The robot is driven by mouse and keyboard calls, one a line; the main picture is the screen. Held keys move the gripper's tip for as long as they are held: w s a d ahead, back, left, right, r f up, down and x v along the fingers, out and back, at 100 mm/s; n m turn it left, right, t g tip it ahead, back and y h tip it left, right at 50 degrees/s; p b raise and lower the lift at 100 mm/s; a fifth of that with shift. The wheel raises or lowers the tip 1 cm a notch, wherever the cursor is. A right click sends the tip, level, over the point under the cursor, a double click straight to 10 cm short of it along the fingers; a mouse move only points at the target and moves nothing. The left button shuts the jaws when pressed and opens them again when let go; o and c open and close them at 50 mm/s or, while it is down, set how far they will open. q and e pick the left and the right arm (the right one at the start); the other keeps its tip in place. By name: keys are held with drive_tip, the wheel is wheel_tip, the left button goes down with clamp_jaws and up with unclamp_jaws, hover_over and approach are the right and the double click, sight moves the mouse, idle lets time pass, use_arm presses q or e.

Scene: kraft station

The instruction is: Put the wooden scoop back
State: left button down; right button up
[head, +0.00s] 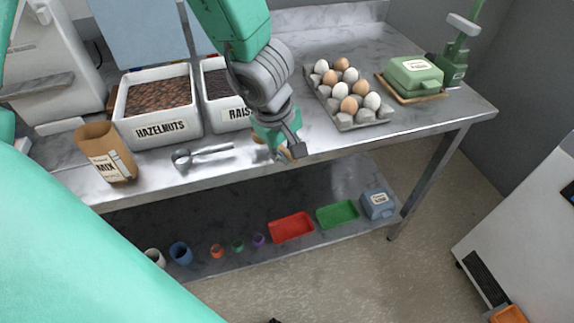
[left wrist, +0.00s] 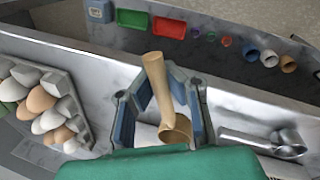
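The wooden scoop (left wrist: 157,85) is light tan, with a straight handle and a round hollow bowl (left wrist: 176,129). In the left wrist view it stands between the two fingers of my left gripper (left wrist: 158,84), the handle close to the fingertips and the bowl nearer the wrist. The frames do not show clearly whether both fingers press on it. In the head view my left gripper (head: 281,149) is at the table's front edge and mostly hides the scoop; small tan parts (head: 258,138) show beside it. My right gripper is not in view.
On the metal table (head: 330,146) stand a hazelnut bin (head: 160,128), a raisin bin (head: 236,117), a paper mix bag (head: 107,153), a metal scoop (head: 203,153), an egg tray (head: 345,120) and a green butter dish (head: 413,73). A lower shelf holds coloured trays and cups.

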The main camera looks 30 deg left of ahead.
use_arm(q)
wheel_tip(320, 180, down, 3)
drive_tip(key=shift+a+r+b, duration=0.1)
drive_tip(key=shift+a+b, duration=0.05)
drive_tip(key=shift+b, duration=0.6)
drive_tip(key=c, duration=1.7)
unclamp_jaws()
